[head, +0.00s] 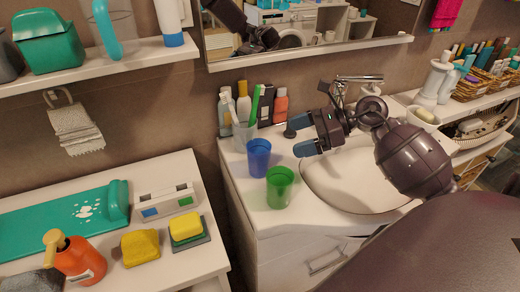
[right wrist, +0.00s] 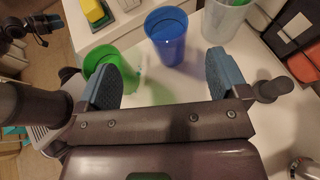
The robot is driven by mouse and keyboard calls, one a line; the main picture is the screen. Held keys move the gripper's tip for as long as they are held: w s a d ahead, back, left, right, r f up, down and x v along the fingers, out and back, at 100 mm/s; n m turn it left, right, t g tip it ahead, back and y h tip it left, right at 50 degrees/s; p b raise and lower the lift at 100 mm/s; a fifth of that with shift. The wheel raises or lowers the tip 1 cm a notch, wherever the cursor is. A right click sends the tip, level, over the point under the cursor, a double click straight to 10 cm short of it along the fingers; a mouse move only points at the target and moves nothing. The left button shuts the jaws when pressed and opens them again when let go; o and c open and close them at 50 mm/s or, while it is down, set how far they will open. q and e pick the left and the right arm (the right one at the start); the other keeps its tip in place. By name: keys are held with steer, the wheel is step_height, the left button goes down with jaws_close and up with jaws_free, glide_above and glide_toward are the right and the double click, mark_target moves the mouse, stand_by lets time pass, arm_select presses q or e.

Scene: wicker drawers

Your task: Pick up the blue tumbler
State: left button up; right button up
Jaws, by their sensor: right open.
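The blue tumbler (head: 258,158) stands upright on the left part of the white washbasin counter. It also shows in the right wrist view (right wrist: 167,36), ahead of and between my fingers. My right gripper (head: 298,140) is open and empty, to the right of the tumbler and apart from it. In the right wrist view its two blue-grey fingers (right wrist: 164,80) are spread wide. A dark part with a bluish tip (right wrist: 42,28) at the upper left of that view looks like my left gripper, but its jaws are too small to read.
A green tumbler (head: 280,187) stands in front of the blue one, near my left-hand finger in the wrist view. A clear cup with toothbrushes (head: 243,133) and several bottles (head: 281,105) stand behind. The basin (head: 345,180) is to the right.

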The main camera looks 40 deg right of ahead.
mark_target(259, 147)
steer(key=shift+w+d+x, duration=0.15)
steer(key=shift+x, duration=2.55)
steer(key=shift+w+d+x, duration=0.15)
steer(key=shift+x, duration=2.55)
steer(key=shift+f, duration=0.2)
steer(key=c, duration=1.3)
steer(key=shift+o, duration=0.2)
